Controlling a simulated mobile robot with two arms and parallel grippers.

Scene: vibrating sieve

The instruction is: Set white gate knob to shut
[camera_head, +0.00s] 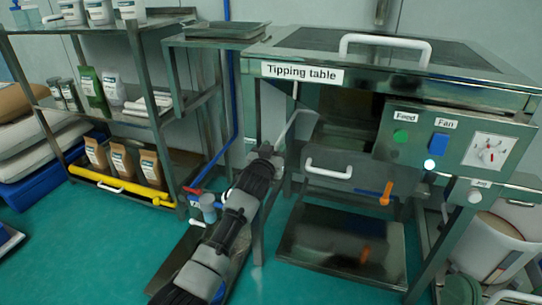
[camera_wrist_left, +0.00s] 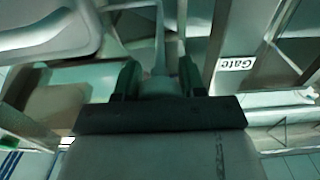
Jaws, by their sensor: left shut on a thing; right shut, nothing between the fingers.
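My left gripper (camera_head: 278,146) reaches up from the bottom of the head view to the left side of the tipping table (camera_head: 390,60). In the left wrist view my left gripper (camera_wrist_left: 160,78) is shut, with a pale, slim part between its fingers, seemingly the white gate knob on its rod. In the head view a pale bent rod (camera_head: 296,122) runs from the fingertips toward the machine; the knob itself is hidden by the gripper. A "Gate" label (camera_wrist_left: 237,64) shows right of the fingers in the left wrist view. My right gripper is not in view.
A control panel (camera_head: 455,145) with a green button, blue switch and dial is on the machine's right. A drawer with a white handle (camera_head: 328,168) and an orange-handled lever (camera_head: 386,193) are below. A shelf rack (camera_head: 150,70) stands left; a white drum (camera_head: 490,250) stands right.

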